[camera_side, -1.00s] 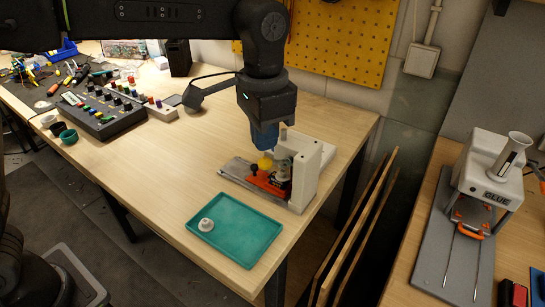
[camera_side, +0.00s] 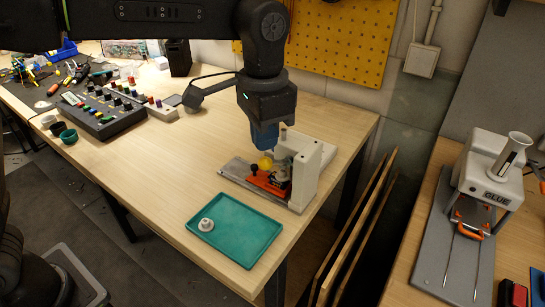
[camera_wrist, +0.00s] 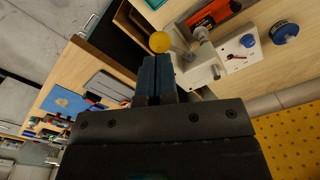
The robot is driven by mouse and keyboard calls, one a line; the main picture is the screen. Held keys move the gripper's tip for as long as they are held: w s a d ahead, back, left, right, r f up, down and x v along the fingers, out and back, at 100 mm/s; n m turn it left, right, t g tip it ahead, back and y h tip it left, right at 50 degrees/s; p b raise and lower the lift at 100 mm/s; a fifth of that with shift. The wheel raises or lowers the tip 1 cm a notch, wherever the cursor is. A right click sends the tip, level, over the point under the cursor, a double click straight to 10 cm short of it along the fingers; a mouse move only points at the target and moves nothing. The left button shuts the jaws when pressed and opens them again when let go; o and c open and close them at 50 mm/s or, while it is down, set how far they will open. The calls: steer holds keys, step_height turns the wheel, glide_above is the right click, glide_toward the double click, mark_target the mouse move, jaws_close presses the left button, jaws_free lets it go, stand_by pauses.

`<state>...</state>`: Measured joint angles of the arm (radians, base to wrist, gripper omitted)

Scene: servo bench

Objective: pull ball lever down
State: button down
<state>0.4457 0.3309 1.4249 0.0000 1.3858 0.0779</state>
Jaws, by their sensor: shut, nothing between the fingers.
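The ball lever's yellow ball (camera_side: 265,163) shows just below my gripper in the side view. It also shows in the wrist view (camera_wrist: 160,42), just beyond the fingertips. The lever belongs to a white press-like fixture (camera_side: 305,172) with an orange part (camera_side: 268,183) on a grey base plate. My gripper (camera_side: 265,147) points down above the ball, its blue fingers together and empty. In the wrist view the closed fingertips (camera_wrist: 156,60) sit close to the ball; I cannot tell whether they touch it. The lever's arm is mostly hidden.
A teal tray (camera_side: 235,232) with a small white part (camera_side: 206,224) lies in front of the fixture. A control box with knobs (camera_side: 104,112) stands at the back left. The table between is clear. A glue machine (camera_side: 490,172) stands on another bench at right.

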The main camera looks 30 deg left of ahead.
mark_target(262, 162)
steer(key=shift+f, duration=0.1)
steer(key=shift+f, duration=1.1)
steer(key=shift+s+f, duration=0.2)
steer(key=shift+f, duration=0.25)
steer(key=shift+s+f, duration=0.2)
steer(key=shift+f, duration=0.25)
